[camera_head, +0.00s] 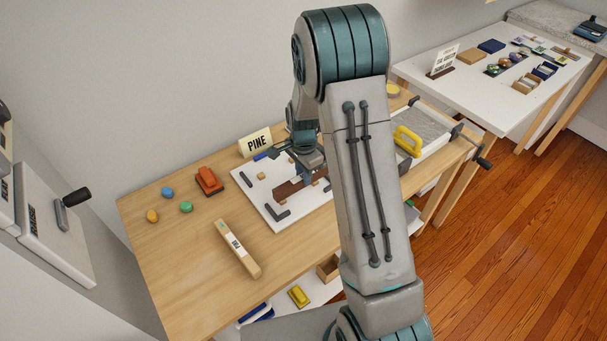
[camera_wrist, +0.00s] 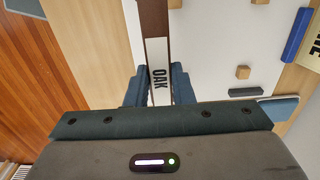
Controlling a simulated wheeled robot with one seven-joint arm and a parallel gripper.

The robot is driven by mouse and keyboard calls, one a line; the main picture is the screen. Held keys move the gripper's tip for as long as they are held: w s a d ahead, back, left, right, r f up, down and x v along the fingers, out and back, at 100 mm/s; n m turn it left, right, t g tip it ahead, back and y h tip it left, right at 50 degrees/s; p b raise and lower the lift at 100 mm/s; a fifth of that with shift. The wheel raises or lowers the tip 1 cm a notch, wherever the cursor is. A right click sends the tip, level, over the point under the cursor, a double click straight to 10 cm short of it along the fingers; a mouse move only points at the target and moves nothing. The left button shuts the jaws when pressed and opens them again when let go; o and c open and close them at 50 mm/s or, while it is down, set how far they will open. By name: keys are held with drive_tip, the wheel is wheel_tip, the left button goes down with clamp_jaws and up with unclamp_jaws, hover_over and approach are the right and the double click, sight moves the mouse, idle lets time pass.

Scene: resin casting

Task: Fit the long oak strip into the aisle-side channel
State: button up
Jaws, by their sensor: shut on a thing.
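My gripper (camera_wrist: 158,78) is shut on the oak strip (camera_wrist: 153,20), a long dark brown strip with a white OAK label facing the wrist camera. The strip runs away from the gripper, out of the top of the wrist view. In the head view my gripper (camera_head: 311,174) is over the white board (camera_head: 262,205), with the dark strip (camera_head: 287,190) beside it. My arm hides the board's right side. I cannot make out the aisle-side channel, or tell whether the strip touches the board.
Small wooden blocks (camera_wrist: 242,72) and dark bars (camera_head: 279,212) are on the board. A pale strip labelled PINE (camera_head: 238,248) lies on the bench front. A PINE sign (camera_head: 255,142), orange tool (camera_head: 209,181) and coloured discs (camera_head: 186,207) stand nearby.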

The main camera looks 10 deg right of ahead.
drive_tip(key=shift+a+f+b, duration=0.1)
drive_tip(key=shift+f+b, duration=1.7)
drive_tip(key=shift+f, duration=0.3)
drive_tip(key=shift+f+b, duration=1.05)
drive_tip(key=shift+f, duration=0.15)
drive_tip(key=o, duration=1)
